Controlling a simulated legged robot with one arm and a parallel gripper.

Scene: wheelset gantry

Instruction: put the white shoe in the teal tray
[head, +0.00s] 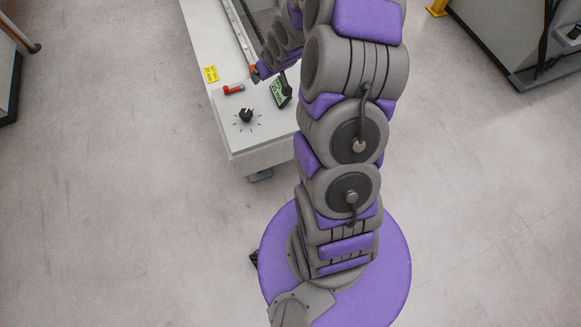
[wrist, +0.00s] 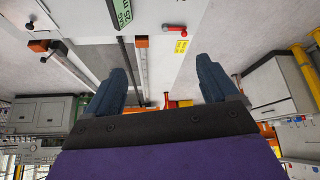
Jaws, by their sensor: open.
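Neither the white shoe nor the teal tray can be made out in the head view or the wrist view. My gripper (wrist: 163,88) shows in the wrist view with its two dark blue fingers spread apart and nothing between them. In the head view my arm reaches up over the right side of a pale machine bench, and its far end is partly out of the picture.
The pale bench (head: 215,45) carries a rail (head: 240,38), a red lever (head: 234,89), a black knob (head: 246,115) and a small green display (head: 281,90). A grey cabinet (head: 520,40) stands at the upper right. The floor (head: 120,190) at left is clear.

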